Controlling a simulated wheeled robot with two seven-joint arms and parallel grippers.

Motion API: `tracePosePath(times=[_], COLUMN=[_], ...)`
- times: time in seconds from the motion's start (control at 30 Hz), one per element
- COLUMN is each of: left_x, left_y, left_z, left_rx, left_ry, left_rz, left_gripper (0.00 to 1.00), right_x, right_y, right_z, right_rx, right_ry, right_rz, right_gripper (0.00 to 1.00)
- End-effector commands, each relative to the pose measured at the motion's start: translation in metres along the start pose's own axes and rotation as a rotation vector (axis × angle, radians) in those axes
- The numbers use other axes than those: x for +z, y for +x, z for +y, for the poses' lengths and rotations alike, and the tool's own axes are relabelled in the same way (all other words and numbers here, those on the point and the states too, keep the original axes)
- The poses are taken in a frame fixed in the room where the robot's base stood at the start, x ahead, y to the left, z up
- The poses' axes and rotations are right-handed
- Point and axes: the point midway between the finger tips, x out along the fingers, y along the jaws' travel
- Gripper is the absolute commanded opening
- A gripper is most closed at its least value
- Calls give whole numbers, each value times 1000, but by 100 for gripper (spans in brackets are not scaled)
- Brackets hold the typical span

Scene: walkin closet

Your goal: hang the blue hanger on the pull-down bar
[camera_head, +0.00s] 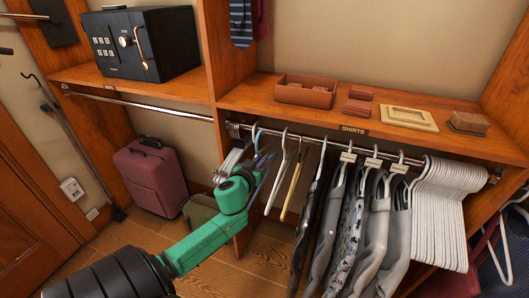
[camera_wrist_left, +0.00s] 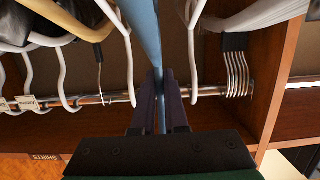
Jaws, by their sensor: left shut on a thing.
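My left gripper (camera_head: 262,168) is at the left end of the shirt bar, just below it, with its green arm coming from the lower left. In the left wrist view its dark fingers (camera_wrist_left: 162,105) are shut on the blue hanger (camera_wrist_left: 148,38), a blue strip running up between them. In the head view the blue hanger's hook (camera_head: 255,131) shows at the shirt bar (camera_head: 310,139); whether it rests on the bar is unclear. Much of the hanger is hidden by the gripper. I cannot tell for sure which rod is the pull-down bar. My right gripper is out of view.
White and wooden hangers (camera_head: 291,190), shirts (camera_head: 350,220) and a stack of white hangers (camera_head: 440,205) hang to the right. A bare rod (camera_head: 140,105) runs under the safe (camera_head: 143,42) at left. Another rod (camera_head: 24,17) is at the upper left. A suitcase (camera_head: 153,178) stands below.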

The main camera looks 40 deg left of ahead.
Motion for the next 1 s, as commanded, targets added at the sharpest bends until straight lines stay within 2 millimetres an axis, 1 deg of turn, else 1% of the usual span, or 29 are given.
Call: tracePosePath(times=[0.03,0.5,1.0], left_x=[0,12,26], left_y=[-7,-64,-125], left_z=[-1,-1,-1], left_rx=[-1,-3,-3], left_ry=[-2,-3,-3], left_rz=[-1,-2,-2], left_gripper=[0,0,0], right_x=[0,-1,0], right_y=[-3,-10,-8], right_z=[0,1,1], right_rx=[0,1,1], right_ry=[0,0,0], right_rz=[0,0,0], right_gripper=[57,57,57])
